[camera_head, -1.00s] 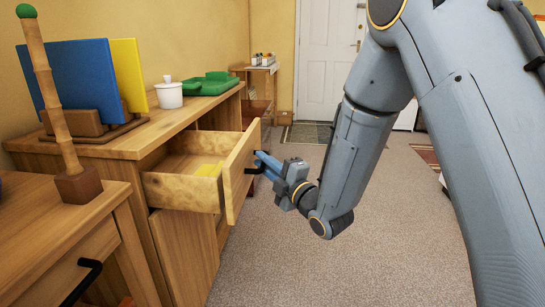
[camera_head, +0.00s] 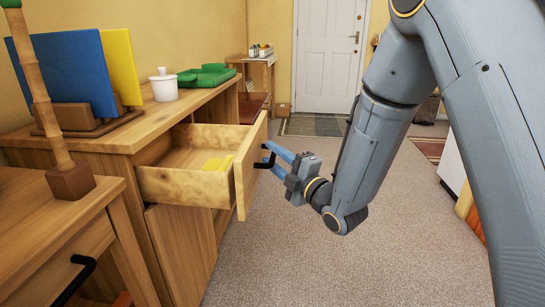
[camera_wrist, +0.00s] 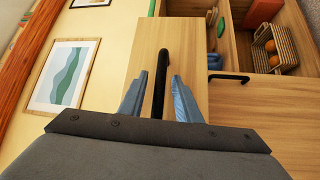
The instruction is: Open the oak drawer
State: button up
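My gripper (camera_head: 276,162) is at the handle. In the wrist view, its two blue fingers (camera_wrist: 158,98) are spread, one on each side of the handle, with a gap clearest on the left. They are not clamped on it.
A white lidded pot (camera_head: 165,86) and green dishes (camera_head: 205,76) stand on the cabinet top. Blue and yellow boards (camera_head: 72,70) stand in a wooden rack. A nearer wooden unit (camera_head: 50,225) has its own black handle. Carpet right of the drawer is clear.

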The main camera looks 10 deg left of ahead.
jog(key=p+v, duration=0.1)
jog(key=v, duration=0.7)
jog(key=shift+w, duration=0.1)
